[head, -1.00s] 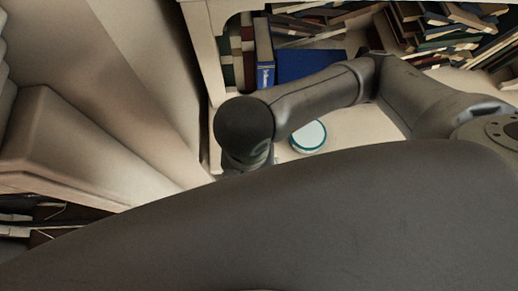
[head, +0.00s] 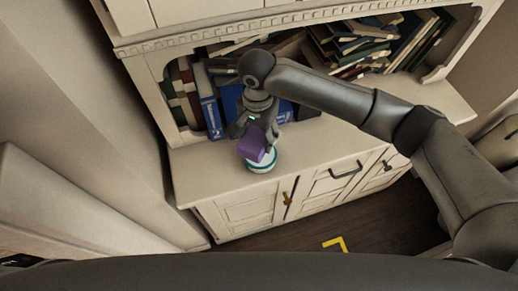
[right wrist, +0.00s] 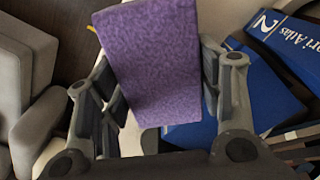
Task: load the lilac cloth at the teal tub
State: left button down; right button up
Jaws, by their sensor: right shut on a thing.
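The lilac cloth (head: 252,147) is a purple folded block in the jaws of my right gripper (head: 262,133). In the right wrist view the cloth (right wrist: 157,65) lies between the two fingers of the right gripper (right wrist: 160,88). The teal tub (head: 262,165) is round and pale with teal bands, on the cabinet top near its front edge. The cloth shows directly over the tub in the head view and hides part of it. I cannot tell whether they touch. The cloth hides most of what lies behind it in the wrist view. My left gripper is not in view.
The cabinet top (head: 340,138) has free room right of the tub. Blue books (head: 210,115) stand behind the gripper, and one also shows in the wrist view (right wrist: 262,85). More books (head: 365,45) lean at the back right. A wall is at the left.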

aim_at(260, 145)
jog(key=shift+w+d, duration=0.2)
jog(key=shift+d, duration=0.05)
jog(key=shift+f, duration=0.25)
jog(key=shift+f+b, duration=0.9)
jog(key=shift+f, duration=1.85)
jog(key=shift+f+b, duration=0.55)
jog(key=shift+f+b, duration=0.1)
jog(key=shift+b, duration=0.3)
dwell(0.5)
jog(key=shift+r+p, duration=0.35)
jog(key=shift+r, duration=0.55)
jog(key=shift+r+p, duration=0.85)
jog(key=shift+r, duration=1.85)
